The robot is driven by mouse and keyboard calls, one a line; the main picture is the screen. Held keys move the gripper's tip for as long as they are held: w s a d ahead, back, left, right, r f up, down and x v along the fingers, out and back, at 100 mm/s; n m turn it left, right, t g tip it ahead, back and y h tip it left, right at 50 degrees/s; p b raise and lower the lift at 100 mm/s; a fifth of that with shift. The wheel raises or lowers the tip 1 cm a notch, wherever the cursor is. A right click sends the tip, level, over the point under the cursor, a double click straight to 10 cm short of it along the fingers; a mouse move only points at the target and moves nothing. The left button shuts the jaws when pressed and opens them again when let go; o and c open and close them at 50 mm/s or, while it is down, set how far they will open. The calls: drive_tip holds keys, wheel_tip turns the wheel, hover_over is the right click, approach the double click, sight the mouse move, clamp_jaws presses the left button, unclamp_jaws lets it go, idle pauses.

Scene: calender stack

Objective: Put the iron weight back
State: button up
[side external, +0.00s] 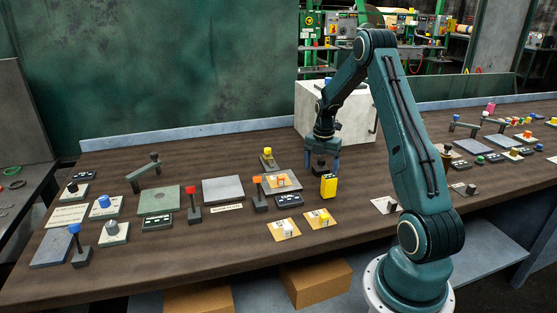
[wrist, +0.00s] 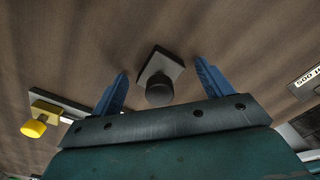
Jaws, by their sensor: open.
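My gripper (side external: 321,166) is over the middle of the bench, in front of the pale cabinet. Its two blue fingers are apart in the wrist view (wrist: 161,68), with nothing held. Between the fingers in that view is a dark piece with a square plate and a black round knob (wrist: 159,92). It looks like the iron weight, though no label on it shows. A clear gap shows on each side of it. In the side view it is mostly hidden by my gripper and the yellow block.
A yellow block (side external: 328,186) stands just in front of my gripper. A yellow-knobbed piece (side external: 268,158) is to its left, also in the wrist view (wrist: 35,128). The cabinet (side external: 310,105) stands behind. Several plates, red-topped posts and labels cover the bench left; more fittings lie right.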

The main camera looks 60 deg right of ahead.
sight(321, 160)
wheel_tip(321, 160, up, 12)
drive_tip(key=shift+f, duration=0.1)
drive_tip(key=shift+r, duration=0.2)
idle(0.4)
idle(0.4)
drive_tip(key=a+r+m+t, duration=0.1)
drive_tip(key=a+r+m, duration=0.25)
drive_tip(key=a, duration=0.45)
drive_tip(key=s+a+r+m+t+h, duration=0.1)
drive_tip(key=a+r+m, duration=0.1)
drive_tip(key=a+r, duration=0.4)
drive_tip(key=a+r+m+t, duration=0.1)
drive_tip(key=a+r+m, duration=0.2)
drive_tip(key=a, duration=0.6)
drive_tip(key=s+a+m+t+y, duration=0.1)
drive_tip(key=s+a+m+t, duration=0.1)
drive_tip(key=s+a+m, duration=0.7)
drive_tip(key=s+a+f, duration=0.1)
drive_tip(key=s+a, duration=0.4)
drive_tip(key=shift+a+t, duration=0.3)
drive_tip(key=shift+a, duration=0.1)
